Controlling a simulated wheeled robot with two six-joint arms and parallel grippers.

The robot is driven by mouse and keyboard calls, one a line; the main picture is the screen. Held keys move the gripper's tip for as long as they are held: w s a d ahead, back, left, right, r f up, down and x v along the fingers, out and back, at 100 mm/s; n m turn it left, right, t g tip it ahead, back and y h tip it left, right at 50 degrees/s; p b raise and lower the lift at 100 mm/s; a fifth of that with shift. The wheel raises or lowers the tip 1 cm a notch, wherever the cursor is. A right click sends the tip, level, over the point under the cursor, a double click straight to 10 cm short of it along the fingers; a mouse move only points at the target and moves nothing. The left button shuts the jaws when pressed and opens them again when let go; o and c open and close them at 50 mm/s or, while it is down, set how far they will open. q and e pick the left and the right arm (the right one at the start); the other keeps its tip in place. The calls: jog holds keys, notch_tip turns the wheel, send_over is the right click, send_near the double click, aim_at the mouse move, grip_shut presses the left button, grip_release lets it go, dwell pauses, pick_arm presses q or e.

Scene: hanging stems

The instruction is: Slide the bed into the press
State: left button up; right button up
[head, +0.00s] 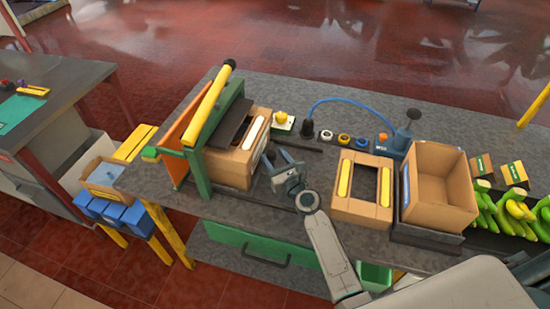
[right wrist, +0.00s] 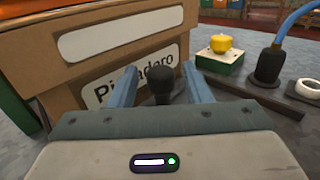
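The press (head: 200,120) stands at the left of the bench, with a green frame, an orange panel and a yellow bar across its top. A brown cardboard-like block (head: 228,168), which I take for the bed, sits at its right side, partly within the frame. In the right wrist view its face (right wrist: 60,85) has a blank white strip and a partly hidden label. A black knob (right wrist: 161,84) stands out in front of that face. My right gripper (head: 272,160) is beside the block; its blue fingers (right wrist: 161,88) are open around the knob, with gaps on both sides. My left gripper is out of view.
Right of my gripper are a cardboard frame (head: 342,201) and an open box (head: 465,205). Behind are a yellow button (head: 281,118), a blue cable (head: 345,100) and several small rings. Bananas (head: 515,215) lie far right. Blue bins (head: 115,213) stand left, below the bench.

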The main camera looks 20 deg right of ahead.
aim_at(262, 171)
grip_shut()
jog(key=shift+w+a, duration=0.6)
jog(key=shift+a, duration=0.3)
jog(key=shift+w+a, duration=0.55)
jog(key=shift+a, duration=0.3)
jog(key=shift+o, duration=0.2)
grip_release()
jog(key=shift+o, duration=0.9)
jog(key=shift+a, duration=0.15)
jog(key=shift+s, duration=0.2)
jog(key=s, duration=0.3)
jog(key=s+d, duration=0.1)
jog(key=s, duration=0.2)
jog(key=s+d, duration=0.1)
jog(key=s, duration=0.3)
jog(key=shift+b, duration=0.3)
